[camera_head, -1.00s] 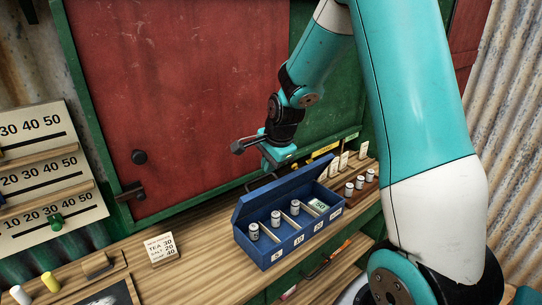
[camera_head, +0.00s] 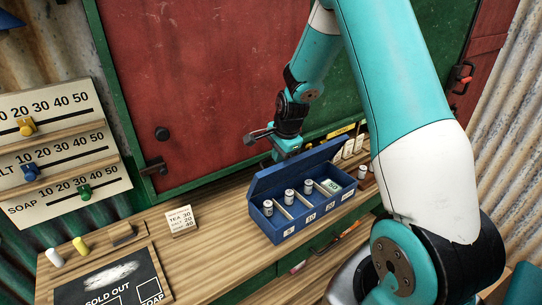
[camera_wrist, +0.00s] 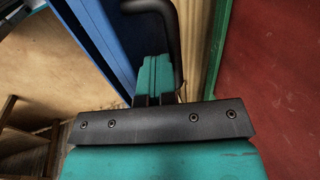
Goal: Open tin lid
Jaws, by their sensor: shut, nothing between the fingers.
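The blue tin (camera_head: 290,237) stands on the wooden counter. Its lid (camera_head: 272,179) is raised and stands up along the back edge. The tin's compartments are open to view and hold small weights (camera_head: 289,196) and a pale green piece marked 50 (camera_head: 333,186). My gripper (camera_head: 286,156) is just behind the lid, between it and the red and green hatch, and the lid partly hides it. In the wrist view its fingers (camera_wrist: 153,82) are shut with nothing between them, close beside the blue lid (camera_wrist: 106,40). I cannot tell whether they touch it.
A dark bent rod (camera_wrist: 165,20) lies close to my fingers. The red hatch (camera_head: 200,90) is behind. A price card (camera_head: 181,220) and slider board (camera_head: 55,150) are left. Several white cards (camera_head: 349,148) stand right of the tin.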

